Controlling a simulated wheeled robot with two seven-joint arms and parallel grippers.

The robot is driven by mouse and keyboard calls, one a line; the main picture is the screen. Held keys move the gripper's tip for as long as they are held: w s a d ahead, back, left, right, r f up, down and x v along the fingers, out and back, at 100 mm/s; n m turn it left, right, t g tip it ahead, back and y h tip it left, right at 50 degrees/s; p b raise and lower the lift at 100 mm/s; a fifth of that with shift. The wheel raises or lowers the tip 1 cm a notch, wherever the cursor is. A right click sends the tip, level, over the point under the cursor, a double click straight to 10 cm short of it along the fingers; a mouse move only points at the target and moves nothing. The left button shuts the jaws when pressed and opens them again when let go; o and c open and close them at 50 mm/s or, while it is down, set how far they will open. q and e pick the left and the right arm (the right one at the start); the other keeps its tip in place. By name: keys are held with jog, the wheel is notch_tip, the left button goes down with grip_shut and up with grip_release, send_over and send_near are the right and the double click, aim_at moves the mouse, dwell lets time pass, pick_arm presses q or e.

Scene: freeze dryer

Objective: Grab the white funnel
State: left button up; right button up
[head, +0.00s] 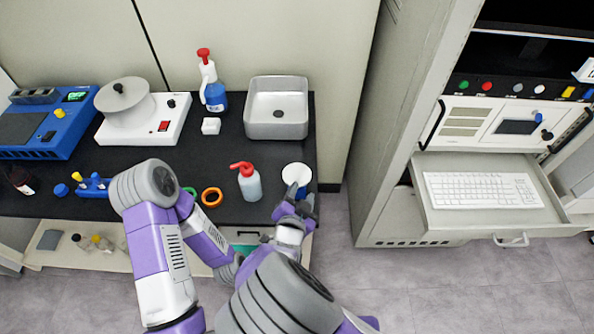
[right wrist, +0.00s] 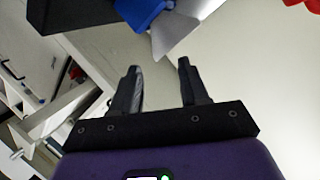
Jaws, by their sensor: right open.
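The white funnel (head: 296,174) is at the right front corner of the black bench, wide mouth up, with something blue at its lower right side. My right gripper (head: 299,197) is just in front of the funnel, apart from it as far as I can tell. In the right wrist view my right gripper (right wrist: 158,72) is open, with nothing between its fingers. The funnel's pale cone (right wrist: 176,27) shows beyond the fingertips, next to a blue part (right wrist: 140,10). My left arm bends over the bench front, and its gripper is hidden.
A red-capped wash bottle (head: 249,183) and an orange ring (head: 212,197) stand left of the funnel. A grey sink (head: 277,108), a spray bottle (head: 212,90) and a white rotary device (head: 141,117) are behind. An open keyboard drawer (head: 482,190) juts out at right.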

aim_at(305, 182)
jog(key=b+x, duration=0.2)
jog(key=x, duration=0.4)
jog(key=shift+w+f, duration=0.1)
jog(key=shift+f, duration=0.1)
jog(key=shift+w+d, duration=0.1)
jog(key=shift+w, duration=0.35)
grip_shut()
